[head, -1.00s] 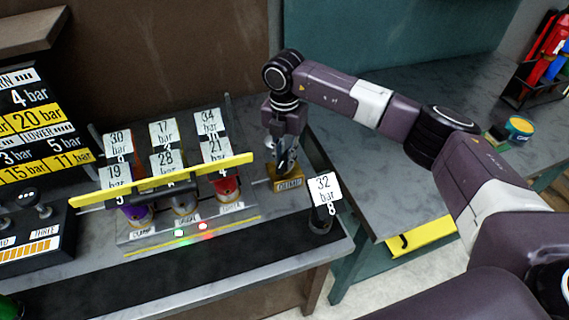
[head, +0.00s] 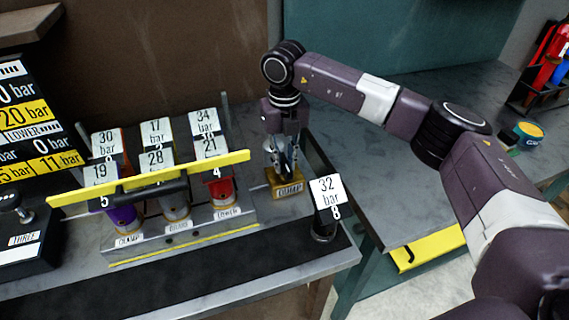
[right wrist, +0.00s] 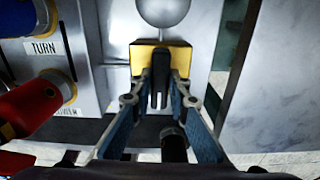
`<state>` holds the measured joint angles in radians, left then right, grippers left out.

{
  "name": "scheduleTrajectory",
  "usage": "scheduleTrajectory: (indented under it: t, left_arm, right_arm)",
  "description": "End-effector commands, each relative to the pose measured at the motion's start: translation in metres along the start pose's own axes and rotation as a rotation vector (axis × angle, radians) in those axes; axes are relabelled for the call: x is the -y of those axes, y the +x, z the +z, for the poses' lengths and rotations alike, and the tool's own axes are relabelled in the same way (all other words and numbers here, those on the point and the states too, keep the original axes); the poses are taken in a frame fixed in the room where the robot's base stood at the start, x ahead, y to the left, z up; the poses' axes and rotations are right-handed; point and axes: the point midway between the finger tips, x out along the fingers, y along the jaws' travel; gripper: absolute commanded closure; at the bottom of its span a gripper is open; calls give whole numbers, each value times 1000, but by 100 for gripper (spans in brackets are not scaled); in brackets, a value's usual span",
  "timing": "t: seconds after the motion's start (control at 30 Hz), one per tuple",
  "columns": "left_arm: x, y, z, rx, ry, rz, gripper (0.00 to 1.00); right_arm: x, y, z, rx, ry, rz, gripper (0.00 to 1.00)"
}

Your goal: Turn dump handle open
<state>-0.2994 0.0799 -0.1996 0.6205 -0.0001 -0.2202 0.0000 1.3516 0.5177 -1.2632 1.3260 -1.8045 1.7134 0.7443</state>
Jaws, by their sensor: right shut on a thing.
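The dump handle sits on a small yellow block labelled DUMP (head: 287,189), at the right end of the bench beside the valve panel. My right gripper (head: 286,170) points down over this block and hides most of the handle in the head view. In the right wrist view, the dark upright dump handle (right wrist: 160,90) stands between the two fingers of my right gripper (right wrist: 161,81), in front of the yellow block (right wrist: 175,54). The fingers are shut on it. The handle's exact angle is hard to tell. My left gripper is not in view.
A yellow bar (head: 150,178) runs across the panel of colored knobs and pressure tags, left of the gripper. A tag reading 32 bar (head: 328,191) stands close on the right. A black and yellow bar-reading board (head: 30,120) is at far left.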

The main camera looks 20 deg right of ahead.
Motion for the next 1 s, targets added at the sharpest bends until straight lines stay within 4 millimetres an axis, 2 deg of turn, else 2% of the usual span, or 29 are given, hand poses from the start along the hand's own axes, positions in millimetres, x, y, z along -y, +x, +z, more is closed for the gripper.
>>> scheduleTrajectory:
  t: [0.57,0.6,0.73,1.0]
  left_arm:
    - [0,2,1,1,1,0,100]
    - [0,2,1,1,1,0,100]
    - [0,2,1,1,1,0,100]
    - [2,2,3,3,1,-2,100]
  right_arm:
    - [0,-3,2,7,-33,1,100]
    - [0,-3,2,7,-33,1,82]
    - [0,-2,1,5,-32,1,68]
    - [0,-1,1,2,-31,0,67]
